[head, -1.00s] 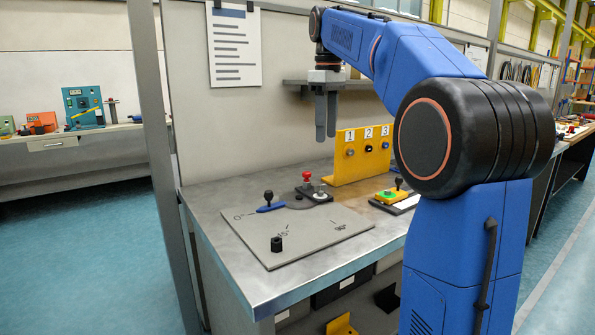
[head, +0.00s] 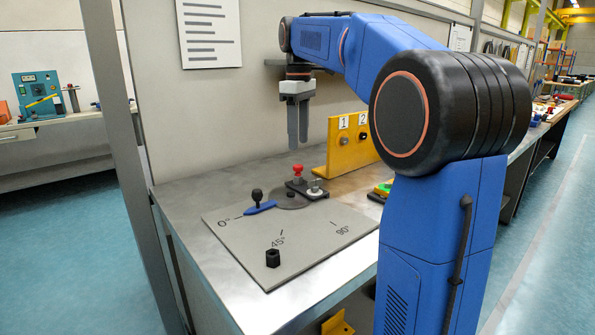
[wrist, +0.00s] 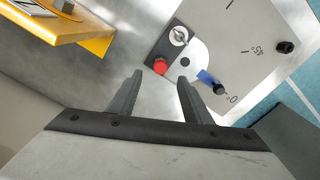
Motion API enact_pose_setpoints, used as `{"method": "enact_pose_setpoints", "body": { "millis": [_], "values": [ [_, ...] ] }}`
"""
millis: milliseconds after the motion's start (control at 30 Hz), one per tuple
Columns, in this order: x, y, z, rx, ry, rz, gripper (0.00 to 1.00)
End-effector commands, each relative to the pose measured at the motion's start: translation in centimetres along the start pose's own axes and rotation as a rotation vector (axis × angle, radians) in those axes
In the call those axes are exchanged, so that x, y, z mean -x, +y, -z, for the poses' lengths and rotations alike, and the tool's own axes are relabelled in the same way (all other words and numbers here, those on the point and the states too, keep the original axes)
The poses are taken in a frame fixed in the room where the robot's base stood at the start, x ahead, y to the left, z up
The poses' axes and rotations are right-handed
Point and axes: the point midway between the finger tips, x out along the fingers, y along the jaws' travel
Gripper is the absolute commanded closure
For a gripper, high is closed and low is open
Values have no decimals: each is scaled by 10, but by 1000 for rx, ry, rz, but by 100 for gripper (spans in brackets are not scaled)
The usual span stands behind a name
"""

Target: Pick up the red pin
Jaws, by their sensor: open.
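The red pin (head: 297,170) stands upright in a dark block (head: 308,190) on the table, beside a pale silver knob (head: 316,186). In the wrist view the red pin (wrist: 160,66) is seen from above, beyond my fingertips and between their lines. My gripper (head: 298,147) is open and empty, pointing down above the red pin in the head view, apart from it. It also shows in the wrist view (wrist: 160,76), with its two fingers spread.
A grey plate (head: 325,240) with angle marks carries a blue lever (head: 261,208) with a black knob, and a black hex post (head: 272,258). A yellow bracket (head: 347,150) with numbered labels stands behind to the right. A wall rises behind the table.

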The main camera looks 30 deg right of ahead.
Motion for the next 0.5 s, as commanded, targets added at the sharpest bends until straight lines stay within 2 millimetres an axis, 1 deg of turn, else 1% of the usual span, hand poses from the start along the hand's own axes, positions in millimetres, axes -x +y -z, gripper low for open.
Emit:
{"method": "enact_pose_setpoints", "body": {
  "millis": [33,200,500],
  "values": [
    [-10,0,0,0,-1,1,55],
    [-34,0,0,0,0,0,55],
    [-53,0,0,0,0,0,55]
  ]
}}
